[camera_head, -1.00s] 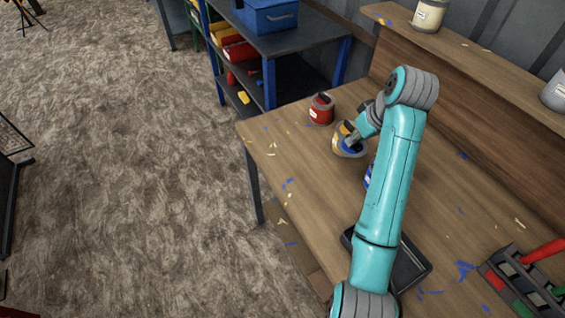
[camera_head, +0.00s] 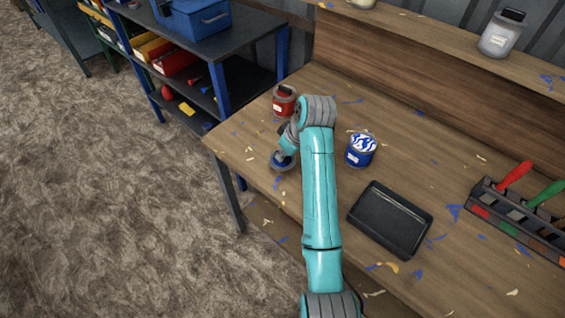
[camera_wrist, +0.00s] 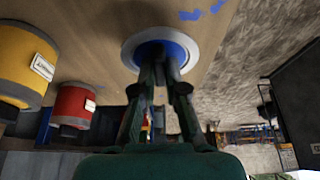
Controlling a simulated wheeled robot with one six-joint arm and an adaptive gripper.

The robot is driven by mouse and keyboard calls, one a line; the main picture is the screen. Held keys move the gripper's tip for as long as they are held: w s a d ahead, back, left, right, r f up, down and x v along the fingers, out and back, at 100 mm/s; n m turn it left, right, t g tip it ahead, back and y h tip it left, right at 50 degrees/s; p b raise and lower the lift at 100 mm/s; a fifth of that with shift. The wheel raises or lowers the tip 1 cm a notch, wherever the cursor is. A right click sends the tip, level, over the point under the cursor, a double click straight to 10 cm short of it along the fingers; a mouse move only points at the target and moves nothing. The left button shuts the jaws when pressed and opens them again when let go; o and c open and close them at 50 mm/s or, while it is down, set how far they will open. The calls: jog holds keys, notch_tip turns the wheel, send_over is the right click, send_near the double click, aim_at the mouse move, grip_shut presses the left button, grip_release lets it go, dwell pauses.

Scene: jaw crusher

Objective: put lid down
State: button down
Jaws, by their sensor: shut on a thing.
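My gripper (camera_wrist: 160,90) points down at the tabletop, its fingers closed on a round lid (camera_wrist: 160,46) with a pale grey rim and a blue middle. In the head view the lid (camera_head: 282,163) is by the table's left edge, at or just above the wood; I cannot tell if it touches. A blue paint can (camera_head: 361,149), its top showing white and blue, stands right of my arm. A red can (camera_head: 284,103) stands beyond my gripper. In the wrist view a yellow can (camera_wrist: 22,62) and the red can (camera_wrist: 75,104) are at the left, apart from the lid.
A black tray (camera_head: 390,222) lies right of my arm. A rack (camera_head: 520,226) with red and green handles is at the right. A raised shelf (camera_head: 450,55) runs along the back with a grey jar (camera_head: 502,34). Bare wood surrounds the lid near the table's edge.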

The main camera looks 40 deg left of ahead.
aim_at(284, 163)
jog(key=shift+d+f, duration=0.1)
jog(key=shift+f, duration=2.15)
jog(key=c, duration=1.2)
grip_release()
jog(key=shift+f, duration=0.1)
jog(key=v, duration=1.2)
